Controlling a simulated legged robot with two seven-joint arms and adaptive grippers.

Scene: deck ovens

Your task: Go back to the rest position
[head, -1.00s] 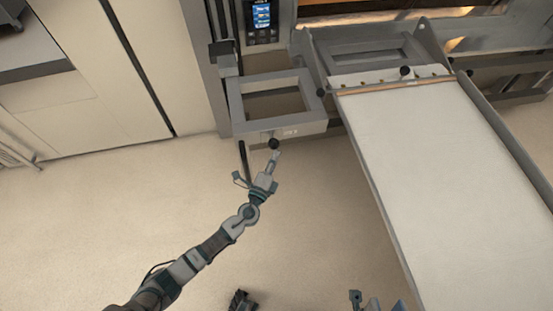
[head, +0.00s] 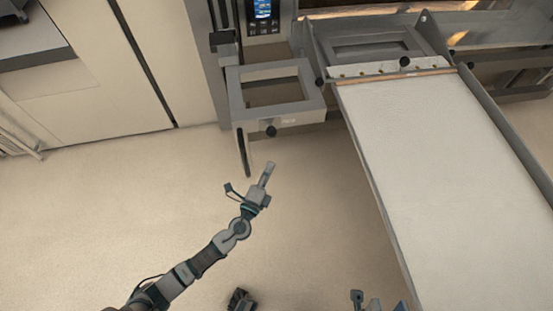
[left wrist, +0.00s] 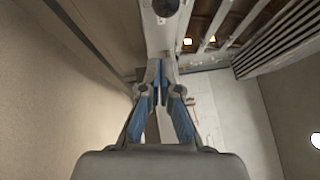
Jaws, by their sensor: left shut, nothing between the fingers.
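My left gripper (head: 266,175) is in the middle of the head view, over the floor and below the grey frame with the black knob (head: 271,131). It is apart from the knob and holds nothing. In the left wrist view its blue-padded fingers (left wrist: 159,72) are closed together. The knob (left wrist: 166,7) also shows at the top of that view, beyond the fingertips. At the bottom edge of the head view, small parts of my right arm seem to show; the fingers of my right gripper cannot be made out.
A grey open frame (head: 233,95) juts out from the oven front. A long loader with a white belt (head: 440,170) slopes down on the right. A control panel (head: 263,12) is at the top. Pale cabinets (head: 90,80) stand at the left. The floor (head: 110,210) at the left is clear.

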